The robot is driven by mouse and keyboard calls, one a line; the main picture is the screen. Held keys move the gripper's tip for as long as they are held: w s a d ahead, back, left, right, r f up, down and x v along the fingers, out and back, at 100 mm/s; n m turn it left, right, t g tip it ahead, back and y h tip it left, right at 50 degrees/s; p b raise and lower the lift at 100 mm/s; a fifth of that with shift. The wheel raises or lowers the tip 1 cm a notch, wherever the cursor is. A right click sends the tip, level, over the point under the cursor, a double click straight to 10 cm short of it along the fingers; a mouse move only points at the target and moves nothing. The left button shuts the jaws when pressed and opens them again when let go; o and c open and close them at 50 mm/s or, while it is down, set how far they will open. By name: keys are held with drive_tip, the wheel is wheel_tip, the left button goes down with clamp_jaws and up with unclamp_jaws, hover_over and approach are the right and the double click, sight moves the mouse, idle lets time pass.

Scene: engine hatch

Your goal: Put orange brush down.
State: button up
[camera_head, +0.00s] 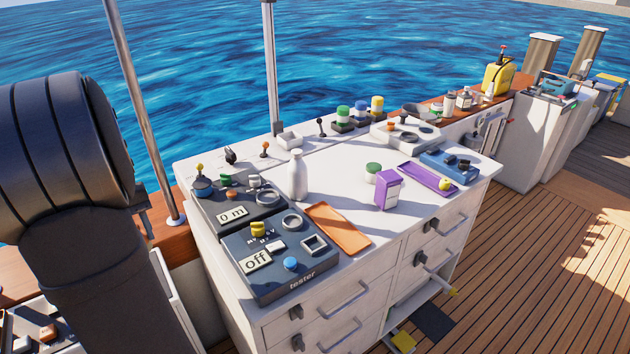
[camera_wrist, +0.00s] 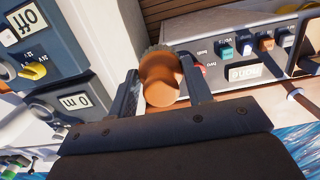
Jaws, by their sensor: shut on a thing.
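In the wrist view my gripper (camera_wrist: 163,84) is shut on the orange brush (camera_wrist: 160,82). The brush shows a rounded orange end toward the camera and a bit of grey bristle at its far end. It is held clear above the gap between a white-topped unit and a switch panel. Its full length is hidden. In the head view my dark arm fills the left side, and neither the gripper nor the brush can be seen there.
An orange tray (camera_head: 338,228) lies empty on the white counter beside the tester box (camera_head: 275,255). A white bottle (camera_head: 297,178), purple box (camera_head: 388,190) and purple tray (camera_head: 425,178) stand nearby. The switch panel (camera_wrist: 235,50) reads "none". The counter's middle is partly clear.

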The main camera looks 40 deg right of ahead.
wheel_tip(320, 180, up, 4)
drive_tip(key=w+d+m+t+y, duration=0.1)
drive_tip(key=w+d+m, duration=0.1)
drive_tip(key=d+m, duration=1.05)
drive_tip(key=w+d+m, duration=0.2)
drive_tip(key=d+m, duration=0.5)
drive_tip(key=d, duration=1)
drive_tip(key=s+d+m, duration=0.5)
drive_tip(key=d+m, duration=0.1)
drive_tip(key=d, duration=0.4)
drive_tip(key=s+d+m+h, duration=0.1)
drive_tip(key=s+d+m, duration=0.45)
drive_tip(key=d, duration=0.45)
drive_tip(key=s+d+m, duration=0.4)
drive_tip(key=d+m, duration=0.3)
drive_tip(key=d, duration=0.4)
drive_tip(key=shift+t, duration=0.3)
drive_tip(key=w+f, duration=0.3)
drive_tip(key=f, duration=0.1)
drive_tip(key=w+a+f, duration=0.1)
drive_tip(key=w+f, duration=0.3)
drive_tip(key=w+a+f, duration=0.1)
drive_tip(key=w+f, duration=0.3)
drive_tip(key=shift+a+f, duration=0.15)
drive_tip(key=shift+a, duration=0.1)
drive_tip(key=shift+f, duration=2)
drive_tip(key=shift+f, duration=0.1)
